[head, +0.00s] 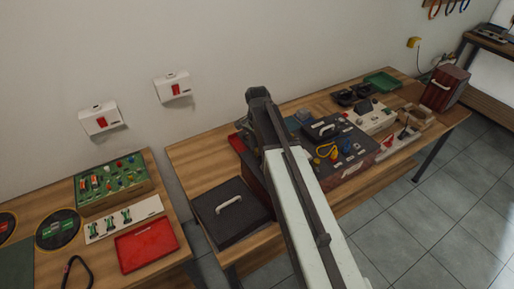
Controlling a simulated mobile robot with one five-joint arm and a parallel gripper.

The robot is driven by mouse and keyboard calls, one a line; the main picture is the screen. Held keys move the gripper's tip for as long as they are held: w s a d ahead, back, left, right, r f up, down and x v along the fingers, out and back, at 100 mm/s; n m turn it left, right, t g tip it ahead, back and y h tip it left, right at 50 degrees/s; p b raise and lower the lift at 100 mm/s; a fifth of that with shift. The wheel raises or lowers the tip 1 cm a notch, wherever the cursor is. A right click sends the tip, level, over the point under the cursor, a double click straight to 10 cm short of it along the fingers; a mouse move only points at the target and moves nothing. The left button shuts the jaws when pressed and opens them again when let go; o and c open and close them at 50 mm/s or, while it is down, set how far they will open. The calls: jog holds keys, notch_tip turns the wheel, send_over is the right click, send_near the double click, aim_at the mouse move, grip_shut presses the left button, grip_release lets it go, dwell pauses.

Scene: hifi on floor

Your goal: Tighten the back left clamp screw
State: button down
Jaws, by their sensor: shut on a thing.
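My arm reaches up the middle of the view, and its dark upper joint stands over the back edge of the right-hand bench. My gripper is hidden behind the arm, so neither its fingers nor anything between them shows. A dark red case (352,167) with a dark top sits on that bench, partly behind the arm. Small knobs, a yellow looped part (327,151) and a pale-handled black part (322,130) are on its top. I cannot make out the back left clamp screw; the case's left part is largely covered by my arm.
A black lid-like panel with a handle (230,205) lies left of the case. A cream unit (368,116), a green tray (382,82) and a dark red box (445,86) stand to the right. The left bench holds a red tray (147,246) and a green parts box (112,184).

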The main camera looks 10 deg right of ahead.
dwell(0.4)
jog(key=c, duration=1.2)
grip_release()
notch_tip(320, 180, up, 8)
jog(key=p, duration=0.8)
jog(key=shift+f, duration=0.1)
jog(key=shift+s+f, duration=0.1)
